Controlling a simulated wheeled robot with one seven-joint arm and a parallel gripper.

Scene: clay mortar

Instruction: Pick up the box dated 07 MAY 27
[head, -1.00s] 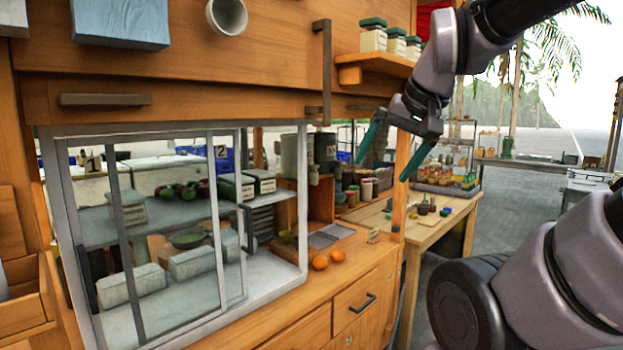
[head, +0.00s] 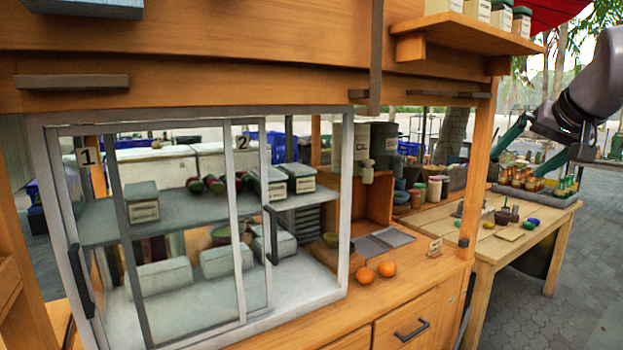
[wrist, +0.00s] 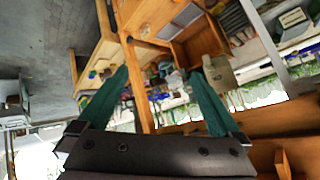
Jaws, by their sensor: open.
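Several lidded boxes show in the head view, and no date is readable. Plain pale boxes (head: 160,279) lie on the cabinet floor.
The glass cabinet (head: 348,215) has doors marked 1 and 2 with dark handles. Two oranges (head: 376,274) lie on the wooden counter (head: 430,272). Canisters (head: 384,142) stand behind. A wooden table (head: 510,243) with jars is at right. Paved floor at far right is clear.

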